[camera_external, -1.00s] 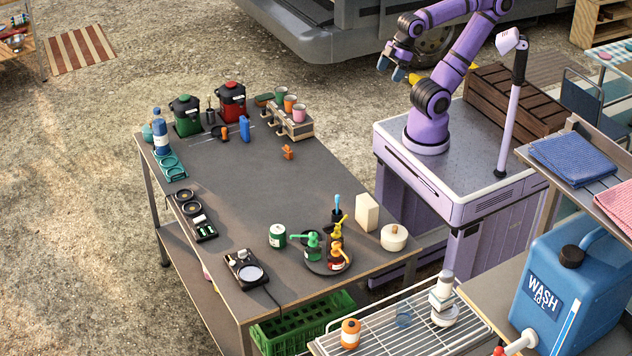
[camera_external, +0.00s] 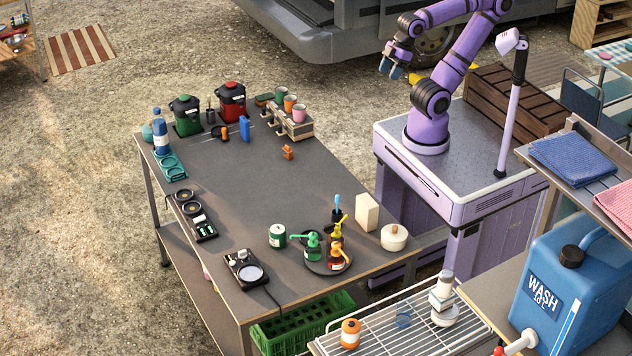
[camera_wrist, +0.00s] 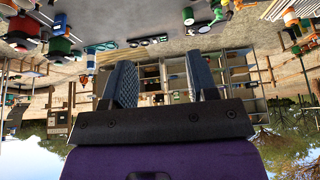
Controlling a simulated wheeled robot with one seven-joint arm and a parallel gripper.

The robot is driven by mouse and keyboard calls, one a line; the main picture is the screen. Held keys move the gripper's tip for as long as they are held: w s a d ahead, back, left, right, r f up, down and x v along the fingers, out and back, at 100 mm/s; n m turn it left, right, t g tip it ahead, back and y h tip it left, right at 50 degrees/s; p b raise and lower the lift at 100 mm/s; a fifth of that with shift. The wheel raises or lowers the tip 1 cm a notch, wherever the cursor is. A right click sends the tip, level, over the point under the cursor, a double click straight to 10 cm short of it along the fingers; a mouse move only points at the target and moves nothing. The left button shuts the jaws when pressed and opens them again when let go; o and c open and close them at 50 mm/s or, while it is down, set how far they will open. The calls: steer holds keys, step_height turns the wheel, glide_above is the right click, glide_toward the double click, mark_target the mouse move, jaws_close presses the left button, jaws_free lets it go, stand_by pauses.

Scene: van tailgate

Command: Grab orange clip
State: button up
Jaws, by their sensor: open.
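The orange clip (camera_external: 287,152) is a small orange piece on the grey table, just in front of the cup rack. My gripper (camera_external: 390,68) is up in the air, to the right of and well above the clip, off the table's far right side. It is open and empty. In the wrist view my gripper (camera_wrist: 162,82) shows two blue padded fingers spread apart with nothing between them. That view is upside down, and I cannot make out the clip in it.
A cup rack (camera_external: 292,126) with several cups stands close behind the clip. A blue upright item (camera_external: 244,128) and the red pot (camera_external: 231,102) are to its left. The table (camera_external: 270,205) is clear in the middle. Bottles stand on a round tray (camera_external: 318,267) at the front.

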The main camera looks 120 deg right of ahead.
steer(key=w+d+f+m+g, duration=0.25)
steer(key=w+d+m, duration=0.3)
steer(key=w, duration=0.65)
steer(key=m+g, duration=0.3)
steer(key=m, duration=0.8)
glide_above(288, 146)
step_height(288, 146, down, 33)
steer(key=f, duration=0.6)
steer(key=shift+s+a, duration=0.25)
steer(key=shift+s, duration=0.1)
steer(key=shift+w+d+f, duration=0.1)
steer(key=shift+w+f, duration=0.1)
steer(key=shift+f, duration=1.1)
steer(key=shift+w+d+f, duration=0.1)
steer(key=shift+w+f, duration=0.05)
steer(key=shift+f, duration=1.1)
